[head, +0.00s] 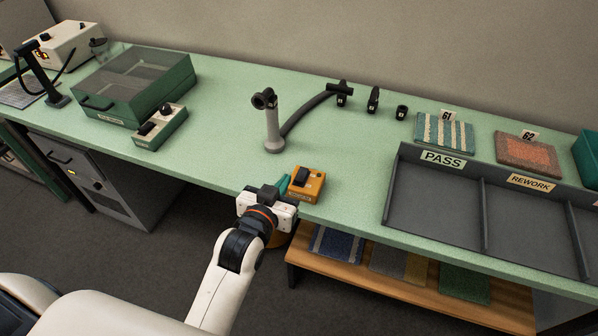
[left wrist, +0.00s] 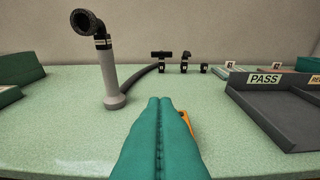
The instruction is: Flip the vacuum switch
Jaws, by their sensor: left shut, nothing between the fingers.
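An orange switch box (head: 307,184) with a black rocker sits near the front edge of the green bench. My left gripper (head: 284,184) is at the front edge, just left of the box, with its teal fingers shut and empty. In the left wrist view the shut fingers (left wrist: 160,104) point forward over the bench, and only a sliver of the orange box (left wrist: 187,122) shows at their right; its rocker is hidden there. A grey vacuum pipe (head: 272,130) with a black elbow stands behind, with a dark hose (head: 305,112) running right. My right gripper is not in view.
A dark PASS and REWORK tray (head: 455,200) stands to the right. Black nozzle fittings (head: 373,100) stand at the back. A green lidded case (head: 135,85) and a green switch box (head: 160,127) are at left. The bench (head: 225,150) between is clear.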

